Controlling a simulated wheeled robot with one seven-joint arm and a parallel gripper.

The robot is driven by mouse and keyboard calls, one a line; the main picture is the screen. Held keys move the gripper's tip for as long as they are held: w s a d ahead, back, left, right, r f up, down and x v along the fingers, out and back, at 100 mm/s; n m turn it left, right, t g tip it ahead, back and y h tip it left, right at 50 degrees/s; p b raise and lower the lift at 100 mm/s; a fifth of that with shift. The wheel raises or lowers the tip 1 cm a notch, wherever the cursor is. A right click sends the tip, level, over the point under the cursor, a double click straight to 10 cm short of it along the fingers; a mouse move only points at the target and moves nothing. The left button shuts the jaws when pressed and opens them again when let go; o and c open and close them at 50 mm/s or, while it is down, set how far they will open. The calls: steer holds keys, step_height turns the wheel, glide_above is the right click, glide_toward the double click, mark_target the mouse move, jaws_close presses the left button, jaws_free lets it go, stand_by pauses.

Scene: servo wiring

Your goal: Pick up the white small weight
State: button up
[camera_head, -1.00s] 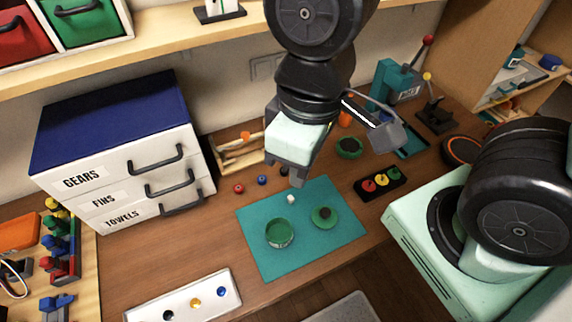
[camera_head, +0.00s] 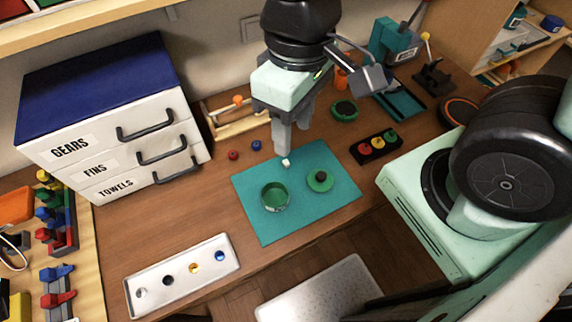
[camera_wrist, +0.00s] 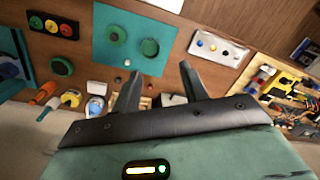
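The white small weight (camera_head: 286,162) sits near the back edge of the teal mat (camera_head: 250,222). It also shows in the wrist view (camera_wrist: 127,62), near the tip of the left finger. My gripper (camera_head: 289,148) points down just above and behind the weight in the head view. In the wrist view my gripper (camera_wrist: 160,70) has its two fingers spread apart with nothing between them. The weight lies slightly to the left of the gap between them there. I cannot tell the exact height of the fingertips over the mat.
A green open container (camera_head: 275,197) and a green round lid (camera_head: 320,181) lie on the mat. Red (camera_head: 233,155) and blue (camera_head: 256,145) small weights stand behind it. A white tray (camera_head: 150,292) lies front left, and a labelled drawer unit (camera_head: 115,120) stands left.

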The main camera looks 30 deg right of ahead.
steer(key=w+d+f+m+g+y+b, duration=0.25)
steer(key=w+d+f+m+b, duration=0.35)
steer(key=f, duration=0.3)
steer(key=w+d+f+m+g+y+b, duration=0.25)
steer(key=w+d+f+m+b, duration=0.2)
steer(key=f+m+b, duration=0.35)
steer(key=w+d+f+m+t+y+b, duration=0.2)
steer(key=w+d+f+m+y+b, duration=0.3)
steer(key=d+f, duration=0.25)
steer(key=m+t+y+b, duration=0.3)
steer(key=m, duration=0.1)
glide_toward(288, 161)
steer(key=a, duration=0.2)
steer(key=a+f+p, duration=0.1)
steer(key=shift+w+a, duration=0.3)
steer(key=shift+w, duration=0.05)
steer(key=shift+s+p+x, duration=0.15)
steer(key=shift+s+x, duration=0.05)
steer(key=shift+x, duration=1.15)
steer(key=shift+s+p+x, duration=0.15)
steer(key=shift+s+x, duration=0.1)
steer(key=shift+x, duration=1.1)
steer(key=shift+f, duration=0.15)
jaws_close()
